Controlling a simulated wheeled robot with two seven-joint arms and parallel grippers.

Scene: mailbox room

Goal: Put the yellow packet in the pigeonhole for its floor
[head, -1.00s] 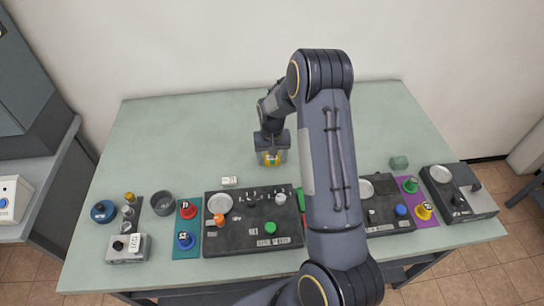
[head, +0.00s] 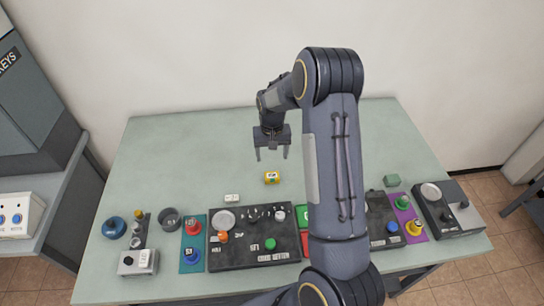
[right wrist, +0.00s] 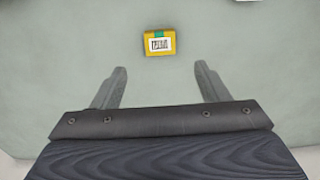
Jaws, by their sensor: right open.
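The yellow packet (head: 271,178) lies on the pale green table, near its middle. In the right wrist view the packet (right wrist: 159,43) shows a white label with dark marks and a green patch on its top edge. My right gripper (head: 272,157) is open and empty, above the table and a little beyond the packet. In the right wrist view its two fingers (right wrist: 160,80) are spread, with the packet ahead of their tips and apart from them. My left gripper is out of view. No pigeonholes can be made out.
Dark panels (head: 252,252) with knobs and buttons line the table's near edge. A small white block (head: 232,198) and a grey bowl (head: 170,217) are near them. A cabinet marked KEYS (head: 30,100) stands left. The table's far part is clear.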

